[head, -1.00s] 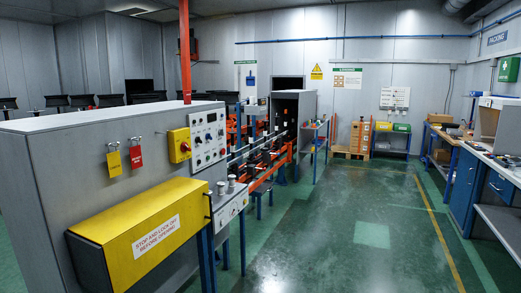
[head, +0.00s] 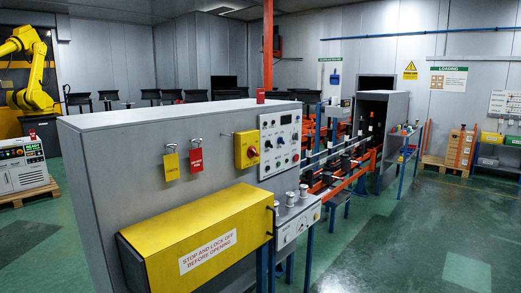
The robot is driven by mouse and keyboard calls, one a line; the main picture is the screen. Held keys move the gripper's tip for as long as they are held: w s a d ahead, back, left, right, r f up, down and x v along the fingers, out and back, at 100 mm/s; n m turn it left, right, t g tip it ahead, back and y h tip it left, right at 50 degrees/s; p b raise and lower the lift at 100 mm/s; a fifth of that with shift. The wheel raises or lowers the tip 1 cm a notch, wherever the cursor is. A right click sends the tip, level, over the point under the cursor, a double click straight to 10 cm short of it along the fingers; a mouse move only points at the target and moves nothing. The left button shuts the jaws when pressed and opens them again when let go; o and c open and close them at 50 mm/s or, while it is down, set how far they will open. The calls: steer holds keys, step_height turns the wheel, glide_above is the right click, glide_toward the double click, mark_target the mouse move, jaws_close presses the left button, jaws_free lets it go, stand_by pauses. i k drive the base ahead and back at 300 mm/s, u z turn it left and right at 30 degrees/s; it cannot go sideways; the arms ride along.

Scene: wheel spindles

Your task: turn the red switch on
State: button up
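A red rotary switch (head: 251,152) sits on a yellow box (head: 240,147) on the front face of a grey cabinet (head: 120,160). It is just left of a control panel (head: 281,142) with several knobs and lamps. The knob is too small to tell which way it is turned. A yellow tag (head: 171,166) and a red tag (head: 196,160) hang from padlocks to its left. My gripper is not in view.
A yellow guard box (head: 210,235) with a lock-off sign juts out below the switch. A small ledge (head: 290,212) with metal cups stands to its right. A yellow robot arm (head: 35,75) and a white controller (head: 22,165) are at far left. The green floor at right is clear.

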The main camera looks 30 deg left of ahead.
mark_target(252, 151)
steer(key=u, duration=0.45)
steer(key=i, duration=1.1)
steer(key=u, duration=1.55)
steer(key=i, duration=0.55)
steer(key=u, duration=0.5)
